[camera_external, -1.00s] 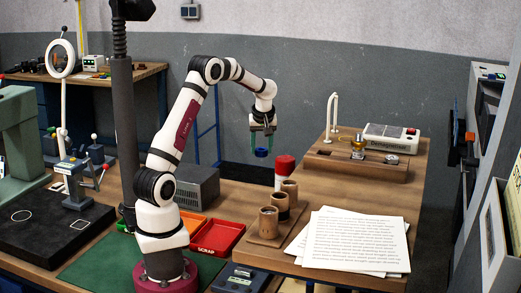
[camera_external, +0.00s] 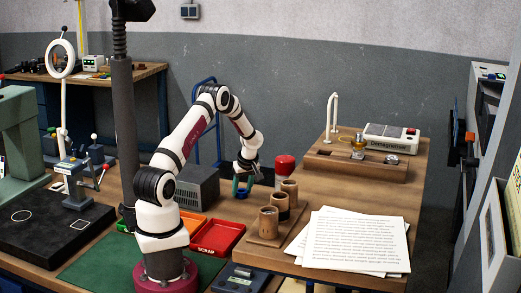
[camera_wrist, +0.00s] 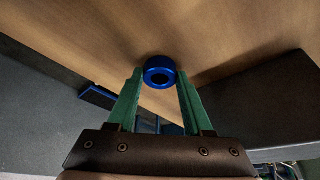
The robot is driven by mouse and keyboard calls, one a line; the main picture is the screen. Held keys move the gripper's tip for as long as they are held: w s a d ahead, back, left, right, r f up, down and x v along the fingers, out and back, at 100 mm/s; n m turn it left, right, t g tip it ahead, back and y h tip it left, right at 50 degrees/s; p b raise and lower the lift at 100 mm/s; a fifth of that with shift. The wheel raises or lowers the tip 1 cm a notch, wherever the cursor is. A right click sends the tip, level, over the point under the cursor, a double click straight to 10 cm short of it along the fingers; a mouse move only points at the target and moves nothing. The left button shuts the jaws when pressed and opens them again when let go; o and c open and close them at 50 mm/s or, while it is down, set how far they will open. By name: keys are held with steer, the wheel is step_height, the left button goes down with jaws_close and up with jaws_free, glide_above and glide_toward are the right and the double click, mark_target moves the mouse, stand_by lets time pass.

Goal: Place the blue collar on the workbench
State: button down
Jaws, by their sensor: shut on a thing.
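The blue collar (camera_wrist: 160,65) is a short ring with a dark hole, held between the green fingertips of my gripper (camera_wrist: 158,84) in the wrist view. In the external view my gripper (camera_external: 242,190) points down over the wooden workbench (camera_external: 222,211), between the grey box and the red-topped cylinder. The collar shows there only as a small blue spot (camera_external: 241,195) at the fingertips. It is low, close to the wood; I cannot tell whether it touches.
A grey box (camera_external: 197,188) stands left of my gripper, a red-topped cylinder (camera_external: 285,165) to its right. Wooden cups (camera_external: 269,222) stand at the front right. A red scrap tray (camera_external: 217,239) and an orange tray (camera_external: 191,229) lie in front. Bare wood lies between gripper and trays.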

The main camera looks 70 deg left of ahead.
steer(key=shift+c, duration=1.5)
jaws_free()
steer(key=s+d+r+m, duration=0.2)
steer(key=d+r+m, duration=0.3)
steer(key=d+r, duration=1.1)
steer(key=s+d+r+m+h, duration=0.1)
steer(key=s+d+r+m, duration=0.1)
steer(key=s+d+m, duration=0.7)
steer(key=s+d+r+m+h, duration=0.1)
steer(key=s+d+r+m, duration=0.2)
steer(key=s+d+m, duration=0.6)
steer(key=s+d, duration=0.1)
steer(key=s, duration=0.3)
steer(key=shift+s+r+m+h, duration=0.15)
steer(key=shift+r+m+h, duration=0.15)
steer(key=shift+h, duration=0.1)
